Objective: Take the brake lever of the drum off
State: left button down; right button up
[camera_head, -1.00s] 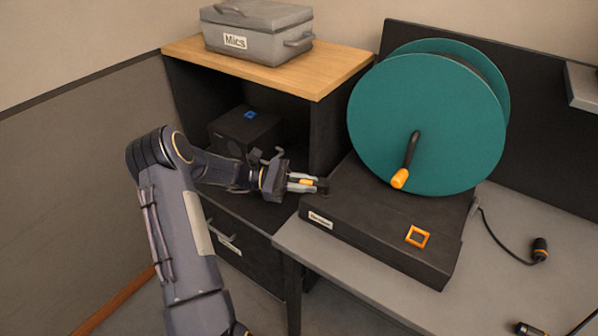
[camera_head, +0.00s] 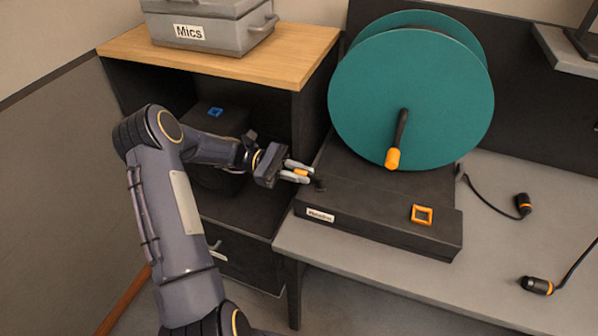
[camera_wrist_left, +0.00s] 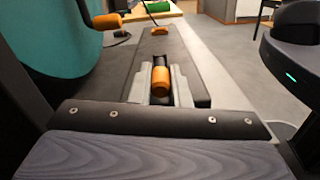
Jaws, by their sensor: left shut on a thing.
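The large teal drum (camera_head: 395,100) stands on a black base (camera_head: 375,222) on the grey desk; its side also shows at the left of the left wrist view (camera_wrist_left: 65,38). A black crank with an orange grip (camera_head: 392,158) hangs on its face. The brake lever, with an orange handle (camera_wrist_left: 160,82), sits at the left end of the base. My left gripper (camera_head: 302,173) is shut on this orange handle, with one finger on each side in the left wrist view. The lever's pivot is partly hidden. My right gripper is not in view.
Black cables with orange-ringed connectors (camera_head: 537,285) lie on the desk at right. A grey Mics case (camera_head: 208,25) sits on the wooden-topped cabinet (camera_head: 290,62), whose shelf holds a black box behind my arm.

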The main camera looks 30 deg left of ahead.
pick_arm(q)
jog(key=c, duration=1.4)
grip_release()
jog(key=shift+o, duration=0.2)
jog(key=a+b, duration=0.1)
jog(key=a, duration=0.6)
jog(key=shift+s+a, duration=0.4)
jog(key=shift+s, duration=0.05)
